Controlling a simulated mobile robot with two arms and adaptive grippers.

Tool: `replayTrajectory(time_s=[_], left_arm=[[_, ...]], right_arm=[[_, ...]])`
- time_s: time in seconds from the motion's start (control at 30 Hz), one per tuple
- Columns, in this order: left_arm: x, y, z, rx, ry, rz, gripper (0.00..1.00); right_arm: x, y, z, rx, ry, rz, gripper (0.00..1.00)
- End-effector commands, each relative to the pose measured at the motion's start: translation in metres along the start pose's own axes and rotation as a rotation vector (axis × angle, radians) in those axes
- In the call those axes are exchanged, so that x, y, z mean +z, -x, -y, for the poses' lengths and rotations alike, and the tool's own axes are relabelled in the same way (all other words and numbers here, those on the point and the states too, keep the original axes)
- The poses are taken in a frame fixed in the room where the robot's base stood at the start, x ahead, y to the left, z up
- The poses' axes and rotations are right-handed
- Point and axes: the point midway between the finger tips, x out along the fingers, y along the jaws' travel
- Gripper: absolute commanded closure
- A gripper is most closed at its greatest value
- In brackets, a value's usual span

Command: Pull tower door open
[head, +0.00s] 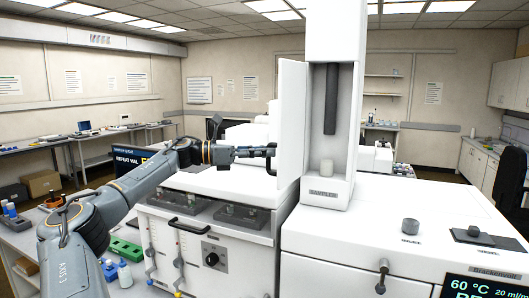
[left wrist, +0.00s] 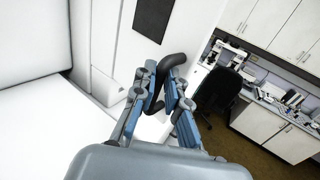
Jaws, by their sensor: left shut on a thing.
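The white tower (head: 334,30) stands in the middle of the head view with its front bay exposed. Its tower door (head: 292,105) stands swung out at the bay's left side. My left gripper (head: 268,151) is at the door's outer side. It is shut on the black door handle (head: 272,166). The left wrist view shows the curved handle (left wrist: 172,62) between the two fingers (left wrist: 160,88). My right gripper is in neither view.
A white instrument (head: 205,190) with dark trays lies below my left arm. A wide white housing (head: 400,225) with knobs extends to the right of the tower. A green rack (head: 124,249) and bottles stand at lower left. A chair (left wrist: 219,90) shows in the left wrist view.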

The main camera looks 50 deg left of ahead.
Motion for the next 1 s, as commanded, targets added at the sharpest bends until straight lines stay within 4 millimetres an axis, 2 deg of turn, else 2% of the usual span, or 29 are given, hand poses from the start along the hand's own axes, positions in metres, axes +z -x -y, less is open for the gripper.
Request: replayTrajectory(time_s=[0.03,0.5,0.53,0.63,1.0], left_arm=[[0.0126,0.0029,-0.0036,0.015,0.0,0.028,1.0],[0.0129,0.0035,-0.0038,0.012,-0.002,0.028,1.0],[0.0129,0.0034,-0.0038,0.012,-0.002,0.028,0.84],[0.013,0.0034,-0.0037,0.013,-0.003,0.028,0.65],[0.012,0.0031,-0.0033,0.011,-0.004,0.026,0.65]], right_arm=[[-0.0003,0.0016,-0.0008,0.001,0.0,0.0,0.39],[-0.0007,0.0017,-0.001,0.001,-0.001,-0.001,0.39],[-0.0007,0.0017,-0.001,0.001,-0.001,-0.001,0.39],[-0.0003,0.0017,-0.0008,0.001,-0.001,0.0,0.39],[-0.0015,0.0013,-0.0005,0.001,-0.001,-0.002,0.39]])
